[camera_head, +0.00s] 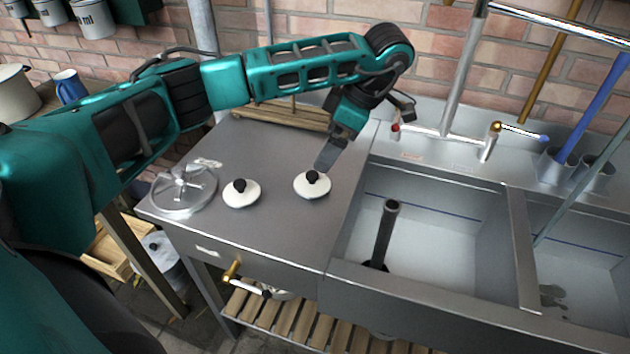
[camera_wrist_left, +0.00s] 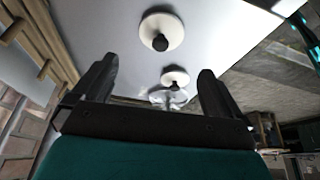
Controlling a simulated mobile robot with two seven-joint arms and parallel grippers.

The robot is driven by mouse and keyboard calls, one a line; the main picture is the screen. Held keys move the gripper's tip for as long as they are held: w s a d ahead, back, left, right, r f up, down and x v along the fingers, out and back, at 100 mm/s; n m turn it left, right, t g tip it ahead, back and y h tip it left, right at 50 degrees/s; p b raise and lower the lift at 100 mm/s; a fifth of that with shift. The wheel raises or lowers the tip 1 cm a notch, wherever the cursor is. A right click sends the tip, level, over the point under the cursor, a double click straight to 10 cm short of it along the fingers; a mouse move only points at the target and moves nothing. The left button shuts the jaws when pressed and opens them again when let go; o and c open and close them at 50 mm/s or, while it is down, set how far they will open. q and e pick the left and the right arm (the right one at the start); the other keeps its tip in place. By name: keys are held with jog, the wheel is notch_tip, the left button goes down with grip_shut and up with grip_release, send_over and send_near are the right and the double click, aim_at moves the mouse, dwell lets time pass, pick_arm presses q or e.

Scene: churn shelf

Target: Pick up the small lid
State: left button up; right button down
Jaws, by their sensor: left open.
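Two round white lids with black knobs lie on the steel counter, close in size in the head view. The right lid (camera_head: 312,189) looks slightly smaller than the left lid (camera_head: 241,197), but I cannot tell surely which is the small one. My left gripper (camera_head: 325,160) is just behind and above the right lid, its finger partly overlapping that lid's knob in the picture. In the left wrist view, my open, empty left gripper (camera_wrist_left: 153,84) has the nearer lid (camera_wrist_left: 161,32) beyond its fingertips, and the farther lid (camera_wrist_left: 175,77) shows between the fingers. My right gripper is out of view.
A clear or metal wheel-like lid (camera_head: 184,189) lies at the counter's left end. A wooden rack (camera_head: 285,115) stands at the back. The sink (camera_head: 430,230) with a dark upright pipe (camera_head: 386,232) is at the right. The counter front (camera_head: 265,235) is clear.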

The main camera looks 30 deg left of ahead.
aim_at(312, 174)
pick_arm(q)
jog(key=x, duration=1)
jog(key=shift+p, duration=0.35)
jog(key=c, duration=0.9)
jog(key=shift+r, duration=0.2)
